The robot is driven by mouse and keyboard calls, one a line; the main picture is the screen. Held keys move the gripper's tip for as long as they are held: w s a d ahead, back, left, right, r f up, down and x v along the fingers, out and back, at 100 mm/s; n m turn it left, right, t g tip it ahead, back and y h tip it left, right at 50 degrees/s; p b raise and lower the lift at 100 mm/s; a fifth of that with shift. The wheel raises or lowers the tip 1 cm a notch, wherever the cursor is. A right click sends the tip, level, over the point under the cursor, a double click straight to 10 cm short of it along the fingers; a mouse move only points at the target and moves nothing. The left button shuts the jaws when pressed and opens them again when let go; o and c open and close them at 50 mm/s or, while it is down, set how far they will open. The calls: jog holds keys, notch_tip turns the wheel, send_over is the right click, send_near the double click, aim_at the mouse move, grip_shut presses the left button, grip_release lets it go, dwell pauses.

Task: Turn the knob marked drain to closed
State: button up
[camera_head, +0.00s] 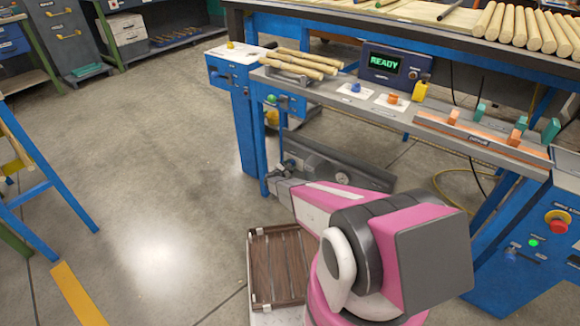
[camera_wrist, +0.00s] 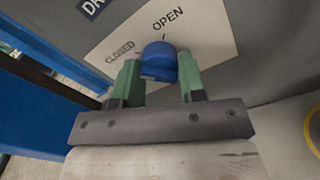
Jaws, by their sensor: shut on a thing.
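The blue drain knob (camera_wrist: 158,62) shows in the wrist view on a white label plate (camera_wrist: 205,38) fixed to a grey face. A dark label starting "DR" is cut off at the top left. My gripper (camera_wrist: 159,72) has its two green fingers on either side of the knob, shut on it. I cannot tell exactly where the knob points. In the head view my gripper (camera_head: 276,181) is low beside the bench's blue leg, and the knob is not visible there.
A long dark grey unit (camera_head: 345,172) lies low under the bench. The bench shelf (camera_head: 330,97) carries other knobs and a READY display (camera_head: 395,65). The floor to the left is open.

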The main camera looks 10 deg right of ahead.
jog(key=shift+n, duration=0.7)
jog(key=o, duration=0.9)
jog(key=v, duration=1.1)
